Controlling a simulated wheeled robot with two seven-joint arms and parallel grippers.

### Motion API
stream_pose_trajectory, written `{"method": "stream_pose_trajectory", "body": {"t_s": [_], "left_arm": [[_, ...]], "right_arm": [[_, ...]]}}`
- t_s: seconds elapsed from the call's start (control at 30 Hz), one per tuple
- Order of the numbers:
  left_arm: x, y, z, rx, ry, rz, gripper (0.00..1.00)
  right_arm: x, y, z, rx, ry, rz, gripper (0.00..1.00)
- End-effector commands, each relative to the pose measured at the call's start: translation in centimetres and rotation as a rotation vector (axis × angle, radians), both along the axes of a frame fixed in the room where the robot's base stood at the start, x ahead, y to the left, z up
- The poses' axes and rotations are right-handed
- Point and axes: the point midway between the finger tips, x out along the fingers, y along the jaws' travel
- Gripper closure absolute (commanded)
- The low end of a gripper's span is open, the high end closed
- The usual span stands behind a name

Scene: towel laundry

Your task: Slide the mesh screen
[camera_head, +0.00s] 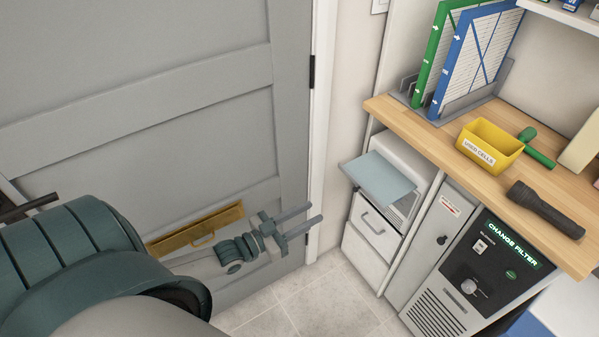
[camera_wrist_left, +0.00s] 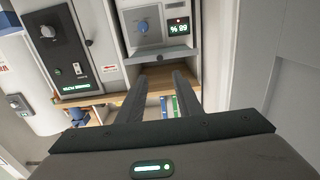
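I cannot clearly make out a mesh screen in either view. A white unit with a raised pale blue flap (camera_head: 378,178) stands under the wooden counter, with a handled drawer front (camera_head: 374,227) below the flap. My left gripper (camera_head: 313,218) is in front of the grey door, left of this unit and apart from it. Its two fingers are spread with nothing between them. They also show apart and empty in the left wrist view (camera_wrist_left: 160,88). My right gripper is in neither view.
The counter (camera_head: 410,117) holds green (camera_head: 432,55) and blue (camera_head: 470,60) framed filters, a yellow bin (camera_head: 489,144) and a black flashlight (camera_head: 545,210). A "CHANGE FILTER" panel (camera_head: 478,270) is right of the unit. A brass slot plate (camera_head: 195,229) is on the door. Floor tiles (camera_head: 320,305) are clear.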

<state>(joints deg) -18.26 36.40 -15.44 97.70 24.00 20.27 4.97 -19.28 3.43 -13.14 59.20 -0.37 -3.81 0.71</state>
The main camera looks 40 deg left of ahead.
Motion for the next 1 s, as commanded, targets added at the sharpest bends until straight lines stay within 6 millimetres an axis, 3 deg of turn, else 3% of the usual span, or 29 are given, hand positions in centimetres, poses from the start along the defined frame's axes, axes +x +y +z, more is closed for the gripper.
{"method": "stream_pose_trajectory", "body": {"t_s": [0.3, 1.0], "left_arm": [[-2.1, 0.8, 0.0, -0.001, 0.001, 0.0, 0.68], [-2.2, 0.8, -0.6, 0.002, 0.01, 0.006, 0.68]], "right_arm": [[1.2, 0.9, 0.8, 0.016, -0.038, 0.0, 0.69], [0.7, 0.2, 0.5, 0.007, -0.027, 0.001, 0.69]]}}
